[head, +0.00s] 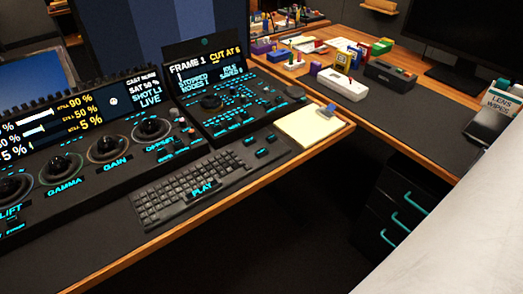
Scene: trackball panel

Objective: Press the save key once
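A black trackball panel (75,185) runs along the left of the desk, with ringed balls labelled LIFT, GAMMA, GAIN and one more I cannot read surely. Its screen (70,122) shows 90 %, 50 %, 5 %, "SAT 50 %" and "LIVE". A second panel (228,122) to its right has a dark knob (211,101) and many small keys with teal labels. Its screen (205,62) reads "FRAME 1", "CUT AT 6", "STOPPED", "IDLE" and a blurred "SAVED" line. The key labels are too small to read, so I cannot tell which is the save key. My gripper is not in view.
A black keyboard (190,185) with a PLAY label lies in front of the panels. A yellow notepad (308,129) lies right of it. A white box (341,84), a dark tray (390,75) and a lens wipes box (502,103) stand on the right desk. A pale surface blocks the lower right.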

